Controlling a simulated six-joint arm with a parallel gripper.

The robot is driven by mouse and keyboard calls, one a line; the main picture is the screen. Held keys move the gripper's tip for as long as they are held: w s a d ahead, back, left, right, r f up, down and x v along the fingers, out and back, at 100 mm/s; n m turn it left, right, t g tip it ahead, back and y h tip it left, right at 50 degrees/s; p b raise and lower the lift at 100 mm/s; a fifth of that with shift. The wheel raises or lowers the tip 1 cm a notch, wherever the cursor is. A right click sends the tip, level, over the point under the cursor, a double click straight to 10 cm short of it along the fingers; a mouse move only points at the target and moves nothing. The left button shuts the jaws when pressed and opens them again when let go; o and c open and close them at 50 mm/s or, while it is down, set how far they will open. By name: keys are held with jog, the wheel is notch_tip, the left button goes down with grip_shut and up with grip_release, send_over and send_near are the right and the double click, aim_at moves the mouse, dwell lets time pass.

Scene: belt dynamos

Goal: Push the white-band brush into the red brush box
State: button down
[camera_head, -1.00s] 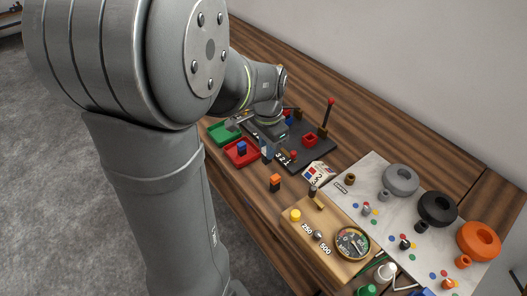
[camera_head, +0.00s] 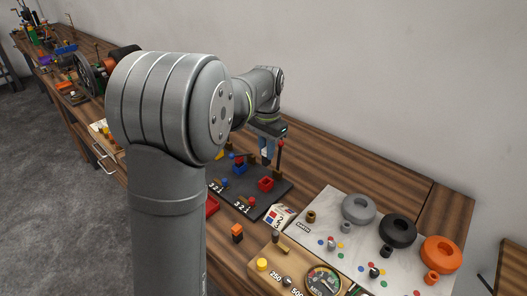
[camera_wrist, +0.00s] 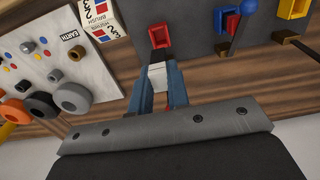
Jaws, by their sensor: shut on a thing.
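The red brush box (camera_head: 266,184) stands on a dark board. In the wrist view the red box (camera_wrist: 160,36) lies just beyond my fingertips, its opening showing. My gripper (camera_head: 266,152) is over the back of the board, beside the red box on its wall side. Its blue fingers (camera_wrist: 159,82) are shut on the white-band brush (camera_wrist: 158,72), of which a pale, whitish part shows between them. The brush appears in line with the red box and apart from it; its exact gap and height are hard to tell.
A blue brush box (camera_head: 239,168) stands beside the red one. A blue-knobbed lever (camera_wrist: 248,8) and a white labelled block (camera_head: 280,217) are nearby. An orange-and-black block (camera_head: 237,232) lies in front.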

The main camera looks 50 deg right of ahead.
aim_at(266, 164)
jog(key=shift+f, duration=0.15)
jog(key=shift+f, duration=2.7)
jog(key=shift+f, duration=1.9)
jog(key=c, duration=1.3)
grip_release()
notch_tip(266, 164, up, 18)
jog(key=shift+f, duration=0.25)
